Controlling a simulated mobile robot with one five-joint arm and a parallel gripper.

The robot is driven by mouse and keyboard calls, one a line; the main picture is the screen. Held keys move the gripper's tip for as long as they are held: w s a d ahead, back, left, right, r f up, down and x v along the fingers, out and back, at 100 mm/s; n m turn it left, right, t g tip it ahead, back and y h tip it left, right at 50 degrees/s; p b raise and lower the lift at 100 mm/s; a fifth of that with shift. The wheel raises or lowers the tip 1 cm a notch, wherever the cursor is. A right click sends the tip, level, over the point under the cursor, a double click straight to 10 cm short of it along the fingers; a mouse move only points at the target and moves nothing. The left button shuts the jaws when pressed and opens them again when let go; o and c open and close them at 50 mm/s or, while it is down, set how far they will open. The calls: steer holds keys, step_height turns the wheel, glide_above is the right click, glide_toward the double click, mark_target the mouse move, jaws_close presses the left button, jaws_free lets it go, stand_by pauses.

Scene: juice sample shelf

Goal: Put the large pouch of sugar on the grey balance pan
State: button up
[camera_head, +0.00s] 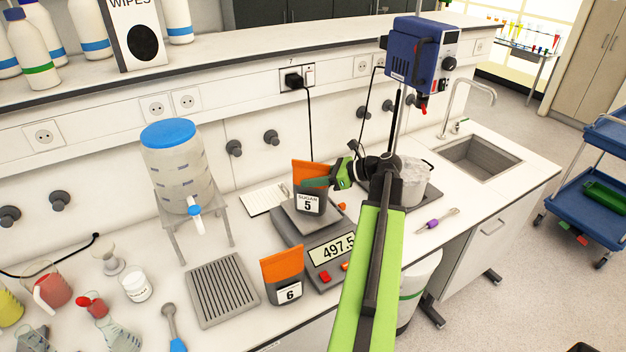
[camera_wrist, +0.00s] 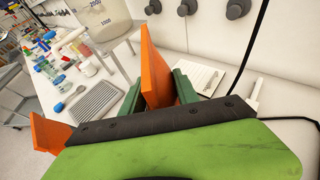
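An orange-topped pouch (camera_head: 308,172) labelled "SUGAR 5" stands at the grey balance pan (camera_head: 318,222), on or just touching it. The balance display (camera_head: 332,249) reads about 497.5. My gripper (camera_head: 326,181) reaches in from the right at the pouch's upper part. In the wrist view the orange pouch (camera_wrist: 156,70) fills the gap between the green fingers of my gripper (camera_wrist: 160,88), which look closed against it. A second orange-topped pouch (camera_head: 283,265), labelled "6", stands on the bench in front of the balance; its orange edge shows in the wrist view (camera_wrist: 50,132).
A ribbed grey tray (camera_head: 222,290) lies left of the second pouch. A water container (camera_head: 172,165) on a stand is behind it. A pot (camera_head: 414,183) under a blue stirrer (camera_head: 422,52) stands right of the balance. A notebook (camera_head: 264,198) lies behind. Glassware crowds the left.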

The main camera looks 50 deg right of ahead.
steer(key=o, duration=0.5)
steer(key=shift+c, duration=0.2)
steer(key=p+v, duration=0.5)
steer(key=v, duration=0.7)
steer(key=shift+r, duration=0.2)
steer(key=shift+s, duration=0.1)
